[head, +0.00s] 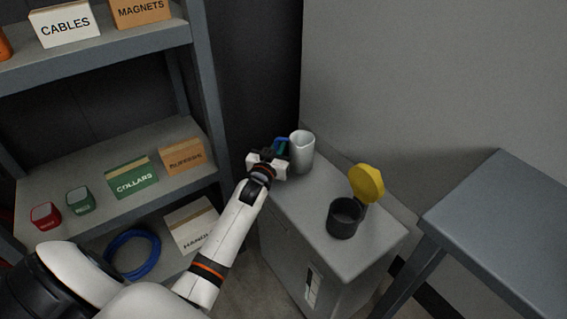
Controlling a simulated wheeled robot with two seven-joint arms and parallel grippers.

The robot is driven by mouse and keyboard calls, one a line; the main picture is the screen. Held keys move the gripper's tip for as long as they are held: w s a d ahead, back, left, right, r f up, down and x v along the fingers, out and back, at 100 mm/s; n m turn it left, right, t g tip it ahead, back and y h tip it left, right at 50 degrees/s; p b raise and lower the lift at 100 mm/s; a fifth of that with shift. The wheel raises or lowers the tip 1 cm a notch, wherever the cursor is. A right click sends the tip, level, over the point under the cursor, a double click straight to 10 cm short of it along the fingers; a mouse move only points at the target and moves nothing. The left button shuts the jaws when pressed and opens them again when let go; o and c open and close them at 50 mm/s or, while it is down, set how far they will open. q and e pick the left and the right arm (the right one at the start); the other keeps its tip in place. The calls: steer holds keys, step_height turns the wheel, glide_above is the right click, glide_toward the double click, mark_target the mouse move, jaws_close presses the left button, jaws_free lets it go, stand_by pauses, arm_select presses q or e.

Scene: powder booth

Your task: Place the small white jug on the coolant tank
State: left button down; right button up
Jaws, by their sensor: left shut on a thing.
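The small white jug (302,152) is upright at the back left end of the grey coolant tank's top (306,205). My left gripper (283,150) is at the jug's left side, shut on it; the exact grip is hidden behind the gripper. The jug's base is over the tank top and appears to be at its surface, but I cannot tell whether it touches. A black filler neck (344,218) with an open yellow cap (367,183) stands on the tank's front right part. My right gripper is not in view.
A grey shelf rack (104,49) on the left holds labelled boxes, including a green collars box (133,177). A blue hose coil (132,254) lies on its lower shelf. A grey table (510,225) stands at the right. The tank top between jug and filler is clear.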

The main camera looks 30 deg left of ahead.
arm_select(q)
step_height(320, 180, down, 2)
steer(key=shift+f+b, duration=0.1)
steer(key=shift+b, duration=0.2)
steer(key=shift+f+b, duration=0.5)
steer(key=shift+f, duration=0.9)
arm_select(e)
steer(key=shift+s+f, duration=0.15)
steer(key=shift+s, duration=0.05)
arm_select(q)
steer(key=shift+f, duration=0.15)
steer(key=c, duration=1.5)
jaws_free()
